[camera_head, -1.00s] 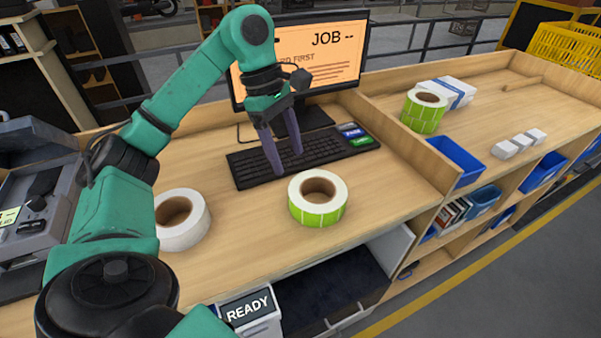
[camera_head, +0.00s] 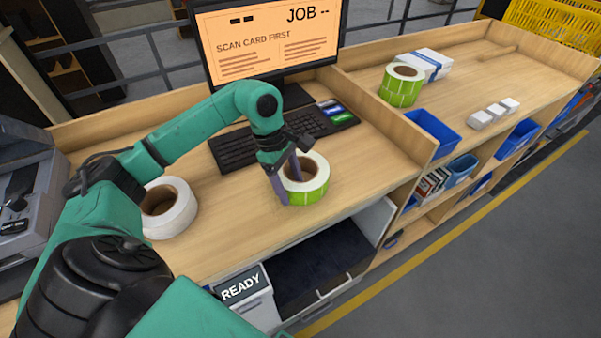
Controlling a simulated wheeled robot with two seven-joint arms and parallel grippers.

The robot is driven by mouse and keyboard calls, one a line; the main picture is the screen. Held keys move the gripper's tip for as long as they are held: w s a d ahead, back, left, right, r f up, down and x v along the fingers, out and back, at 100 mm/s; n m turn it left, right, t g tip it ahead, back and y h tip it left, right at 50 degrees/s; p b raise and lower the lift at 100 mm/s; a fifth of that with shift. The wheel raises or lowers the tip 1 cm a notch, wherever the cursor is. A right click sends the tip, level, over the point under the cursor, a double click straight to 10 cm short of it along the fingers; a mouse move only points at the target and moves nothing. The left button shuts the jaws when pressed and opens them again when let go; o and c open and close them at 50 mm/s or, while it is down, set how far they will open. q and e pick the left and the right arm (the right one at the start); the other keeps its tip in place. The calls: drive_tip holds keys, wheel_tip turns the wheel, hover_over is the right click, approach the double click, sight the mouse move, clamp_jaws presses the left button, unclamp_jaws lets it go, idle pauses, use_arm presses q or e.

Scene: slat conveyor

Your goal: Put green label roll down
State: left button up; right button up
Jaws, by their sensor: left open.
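A green label roll (camera_head: 316,186) with a white top lies flat on the wooden desk in front of the keyboard. My left gripper (camera_head: 291,190) is open at its left side. One purple finger is in front of the roll's left edge; the other reaches over its top near the core hole. I cannot tell whether the fingers touch it. The gripper and wrist hide the roll's left part. Another green label roll (camera_head: 401,90) stands on the right-hand bench. My right gripper is not in view.
A white roll (camera_head: 180,214) lies on the desk at left, partly behind my arm. A keyboard (camera_head: 235,149) and a monitor (camera_head: 270,45) are behind. A wooden divider (camera_head: 400,125) and blue bin (camera_head: 432,135) stand to the right. Desk space in front of the roll is clear.

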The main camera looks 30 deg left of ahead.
use_arm(q)
clamp_jaws()
drive_tip(key=shift+r, duration=0.1)
idle(1.2)
